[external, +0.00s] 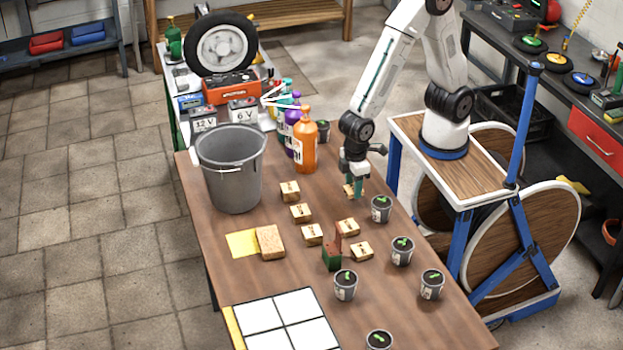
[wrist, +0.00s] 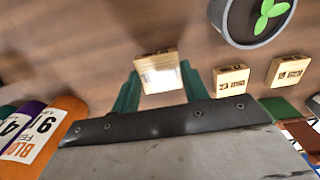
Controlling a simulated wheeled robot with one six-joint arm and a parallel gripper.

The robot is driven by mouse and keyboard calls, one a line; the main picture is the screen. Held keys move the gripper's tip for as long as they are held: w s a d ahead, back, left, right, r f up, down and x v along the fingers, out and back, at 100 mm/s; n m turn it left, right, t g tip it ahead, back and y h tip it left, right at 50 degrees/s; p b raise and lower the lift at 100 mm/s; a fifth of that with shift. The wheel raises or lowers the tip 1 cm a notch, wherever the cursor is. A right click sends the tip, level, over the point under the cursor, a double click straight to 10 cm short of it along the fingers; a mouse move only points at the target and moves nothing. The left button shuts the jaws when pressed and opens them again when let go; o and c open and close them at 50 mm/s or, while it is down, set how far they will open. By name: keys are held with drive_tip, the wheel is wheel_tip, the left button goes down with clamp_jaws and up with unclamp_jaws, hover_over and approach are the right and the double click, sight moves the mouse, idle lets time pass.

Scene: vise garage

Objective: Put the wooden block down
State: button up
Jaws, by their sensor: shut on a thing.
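My gripper (external: 354,190) is shut on a small wooden block (external: 348,191) over the far right part of the wooden table. In the wrist view the block (wrist: 158,72) sits between the two green fingers of my gripper (wrist: 160,80), its pale face lit. The block is low over the tabletop; I cannot tell whether it touches it. Similar marked wooden blocks (external: 300,213) stand on the table to the left and nearer, and two (wrist: 231,80) show right of the held block in the wrist view.
A potted seedling (external: 381,209) stands close right of my gripper. An orange bottle (external: 305,143) and grey bucket (external: 230,170) are to the left. A green and brown object (external: 333,254), a larger block (external: 270,242) and a white-panelled board (external: 287,320) lie nearer.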

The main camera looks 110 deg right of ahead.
drive_tip(key=s, duration=0.3)
drive_tip(key=s+d, duration=0.1)
drive_tip(key=s, duration=0.2)
drive_tip(key=s+r, duration=0.1)
drive_tip(key=s, duration=0.2)
drive_tip(key=shift+s+d, duration=0.2)
drive_tip(key=shift+d, duration=0.1)
drive_tip(key=shift+s+r, duration=0.15)
wheel_tip(320, 180, up, 20)
drive_tip(key=w+r, duration=0.4)
drive_tip(key=w, duration=1.3)
drive_tip(key=w+d+f, duration=0.2)
drive_tip(key=w+d, duration=0.5)
drive_tip(key=w, duration=0.6)
drive_tip(key=w+d+f, duration=0.2)
drive_tip(key=w+d, duration=0.4)
drive_tip(key=w, duration=0.7)
drive_tip(key=shift+w+d+f, duration=0.1)
drive_tip(key=shift+f, duration=3.4)
drive_tip(key=shift+w+d+f, duration=0.1)
drive_tip(key=shift+d+f, duration=0.05)
drive_tip(key=shift+f, duration=3.4)
drive_tip(key=shift+w+d+f, duration=0.1)
drive_tip(key=shift+f, duration=3.4)
